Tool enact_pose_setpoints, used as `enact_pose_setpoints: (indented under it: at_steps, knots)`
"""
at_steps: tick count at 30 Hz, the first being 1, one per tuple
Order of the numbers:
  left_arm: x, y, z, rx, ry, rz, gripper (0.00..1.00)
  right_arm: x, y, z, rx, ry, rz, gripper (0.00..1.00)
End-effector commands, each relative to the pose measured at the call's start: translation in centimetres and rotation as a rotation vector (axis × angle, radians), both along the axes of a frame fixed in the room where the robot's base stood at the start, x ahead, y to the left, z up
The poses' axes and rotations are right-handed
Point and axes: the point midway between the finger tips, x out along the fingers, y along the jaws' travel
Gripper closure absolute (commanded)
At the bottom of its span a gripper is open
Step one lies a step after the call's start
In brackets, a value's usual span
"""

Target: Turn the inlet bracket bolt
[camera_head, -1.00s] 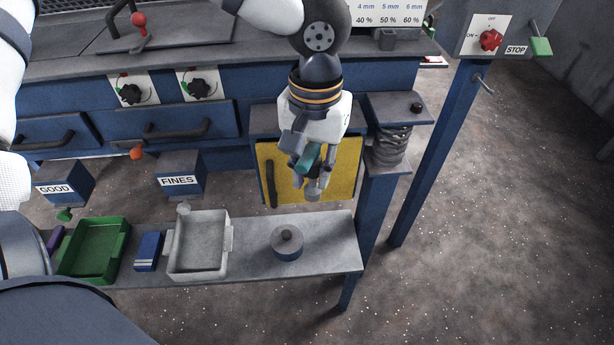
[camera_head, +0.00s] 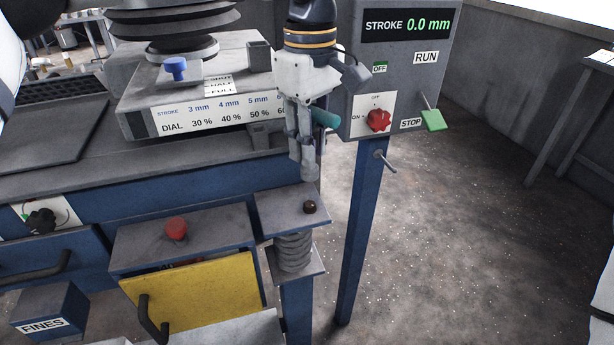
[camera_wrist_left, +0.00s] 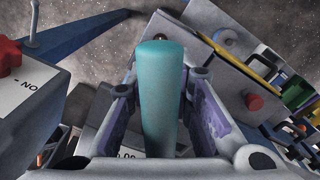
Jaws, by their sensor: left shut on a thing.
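A dark round bolt head (camera_head: 310,207) stands on the grey bracket plate (camera_head: 285,217) above a coil spring; I cannot tell whether it is the inlet bracket bolt. My left gripper (camera_head: 304,148) hangs above this plate, pointing down, apart from the bolt. It is shut on a tool with a teal cylindrical handle (camera_head: 326,118). In the left wrist view the teal handle (camera_wrist_left: 160,100) lies between the two fingers (camera_wrist_left: 160,110). The tool's other end is hard to tell from the grey fingers. My right gripper is not in view.
A control box (camera_head: 400,70) with a red switch (camera_head: 378,120) and green stop lever (camera_head: 433,118) stands close right of the gripper. Its display reads 0.0 mm. A red knob (camera_head: 176,228) tops the box with the yellow door (camera_head: 200,295). Open floor lies right.

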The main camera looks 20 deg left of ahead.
Motion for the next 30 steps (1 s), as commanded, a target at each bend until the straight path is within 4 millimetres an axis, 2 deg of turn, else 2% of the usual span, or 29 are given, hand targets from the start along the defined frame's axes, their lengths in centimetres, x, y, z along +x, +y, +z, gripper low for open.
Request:
enact_pose_setpoints:
  at_steps: [10,24,30]
  knots:
    - [0.0,0.0,-0.3,0.000,0.000,-0.001,1.00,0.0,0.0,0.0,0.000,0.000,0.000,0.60]
    - [0.0,0.1,-4.6,0.001,0.002,-0.002,1.00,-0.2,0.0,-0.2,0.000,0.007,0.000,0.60]
    - [0.0,0.0,-4.7,0.000,-0.001,-0.002,1.00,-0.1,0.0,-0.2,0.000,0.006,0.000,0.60]
